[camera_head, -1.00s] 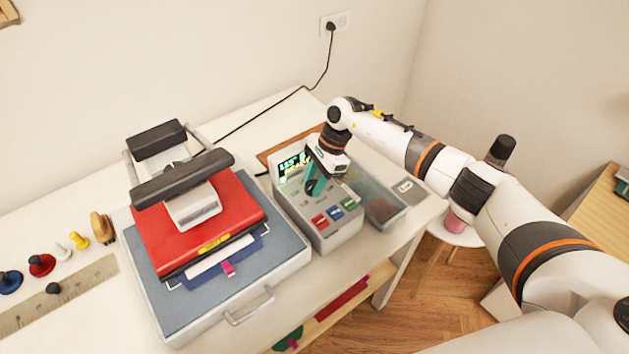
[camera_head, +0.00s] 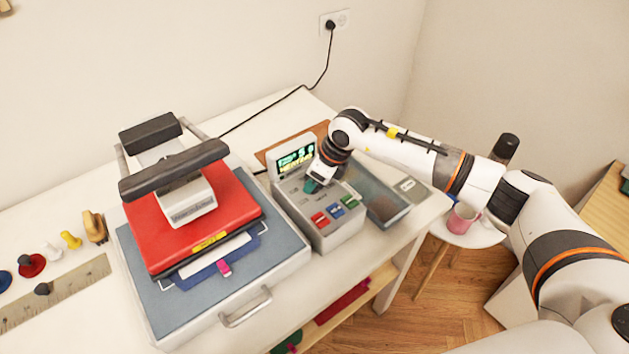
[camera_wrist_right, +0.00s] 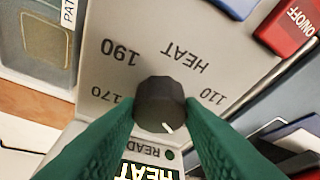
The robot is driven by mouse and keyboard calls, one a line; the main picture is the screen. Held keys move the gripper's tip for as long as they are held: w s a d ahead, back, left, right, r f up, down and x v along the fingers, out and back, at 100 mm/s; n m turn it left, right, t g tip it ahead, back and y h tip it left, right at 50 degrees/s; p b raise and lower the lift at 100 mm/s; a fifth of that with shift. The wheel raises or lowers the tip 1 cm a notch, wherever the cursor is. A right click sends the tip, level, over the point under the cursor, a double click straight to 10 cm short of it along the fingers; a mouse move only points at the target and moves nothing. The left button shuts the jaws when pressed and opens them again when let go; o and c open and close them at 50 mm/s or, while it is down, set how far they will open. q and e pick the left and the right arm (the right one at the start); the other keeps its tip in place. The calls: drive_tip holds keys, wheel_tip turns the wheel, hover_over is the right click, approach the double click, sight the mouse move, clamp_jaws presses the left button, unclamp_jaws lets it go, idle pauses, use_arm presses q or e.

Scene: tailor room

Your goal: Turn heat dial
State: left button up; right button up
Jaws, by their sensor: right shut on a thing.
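The grey control box (camera_head: 343,238) stands on the white table to the right of the heat press, with a lit green display (camera_head: 297,160). Its black heat dial (camera_wrist_right: 159,103) shows in the right wrist view, with upside-down labels HEAT, 110, 170 and 190 around it. The dial's white mark points down and slightly right in that view, towards the display. My right gripper (camera_wrist_right: 158,112) has its green fingers shut on the dial, one on each side. In the head view, my right gripper (camera_head: 314,184) hides the dial. My left gripper is not in view.
The red heat press (camera_head: 145,232) stands on its blue-grey base at the left. Red, blue and green buttons (camera_head: 335,210) sit near my right gripper. A shallow tray (camera_head: 385,208) lies right of the box. A ruler (camera_head: 70,285) and several stamps lie far left.

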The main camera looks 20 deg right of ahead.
drive_tip(key=m+b, duration=0.1)
drive_tip(key=m, duration=0.2)
drive_tip(key=shift+f+t+h+b, duration=0.15)
drive_tip(key=shift+t+h+b, duration=0.15)
drive_tip(key=shift+h+b, duration=0.1)
drive_tip(key=m+h+b, duration=0.1)
drive_tip(key=m+b, duration=0.1)
drive_tip(key=shift+a+m+t, duration=0.15)
drive_tip(key=shift+m+t, duration=0.15)
drive_tip(key=m+h+b, duration=0.1)
drive_tip(key=m+b, duration=0.2)
drive_tip(key=m, duration=0.1)
drive_tip(key=shift+a+h, duration=0.1)
drive_tip(key=shift+h, duration=0.2)
drive_tip(key=shift+m+h+b, duration=0.4)
drive_tip(key=shift+m+b, duration=0.4)
drive_tip(key=shift+m, duration=0.1)
drive_tip(key=shift+r, duration=0.2)
drive_tip(key=o, duration=1)
drive_tip(key=shift+s, duration=0.1)
